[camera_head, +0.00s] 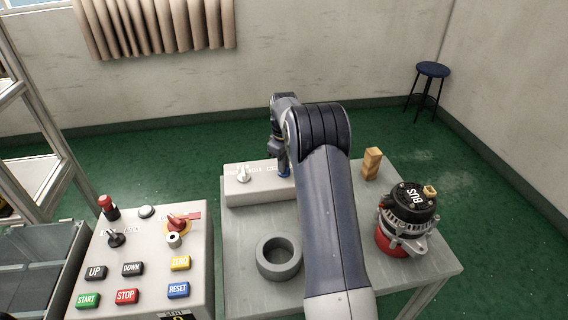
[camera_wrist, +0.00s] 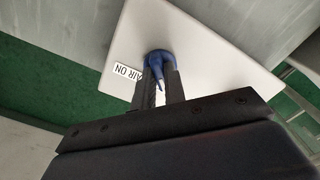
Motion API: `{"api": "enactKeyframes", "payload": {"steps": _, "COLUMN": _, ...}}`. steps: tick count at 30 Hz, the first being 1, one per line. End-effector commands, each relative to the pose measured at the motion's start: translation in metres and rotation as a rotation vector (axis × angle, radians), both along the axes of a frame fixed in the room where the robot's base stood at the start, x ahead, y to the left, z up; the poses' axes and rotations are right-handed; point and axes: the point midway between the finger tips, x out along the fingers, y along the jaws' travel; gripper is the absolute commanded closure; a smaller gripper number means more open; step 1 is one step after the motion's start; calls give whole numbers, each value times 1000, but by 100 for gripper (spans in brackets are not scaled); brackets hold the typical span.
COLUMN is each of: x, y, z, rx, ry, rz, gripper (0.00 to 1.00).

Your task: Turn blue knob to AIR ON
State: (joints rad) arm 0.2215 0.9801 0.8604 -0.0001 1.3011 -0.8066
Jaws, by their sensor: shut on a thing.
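In the head view only a bit of the blue knob (camera_head: 284,173) shows under my gripper (camera_head: 282,166) at the right end of the pale box (camera_head: 262,195). My arm hides part of the box. The knob's pointer direction relative to the label is hard to tell.
A pale knob (camera_head: 243,174) stands at the box's left end. A grey ring (camera_head: 279,258), a wooden block (camera_head: 371,163) and an alternator (camera_head: 408,212) on a red base stand on the grey table (camera_head: 237,285). A control panel (camera_head: 144,297) with several buttons is at the left.

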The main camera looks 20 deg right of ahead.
Motion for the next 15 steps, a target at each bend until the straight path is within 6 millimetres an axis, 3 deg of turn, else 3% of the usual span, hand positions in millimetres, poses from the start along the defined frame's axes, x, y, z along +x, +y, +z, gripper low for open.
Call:
{"api": "enactKeyframes", "payload": {"steps": 8, "x": 0, "y": 0, "z": 1, "rx": 0, "ry": 0, "rz": -29, "gripper": 100}}
{"api": "enactKeyframes", "payload": {"steps": 15, "x": 0, "y": 0, "z": 2, "rx": 0, "ry": 0, "rz": -153, "gripper": 100}}
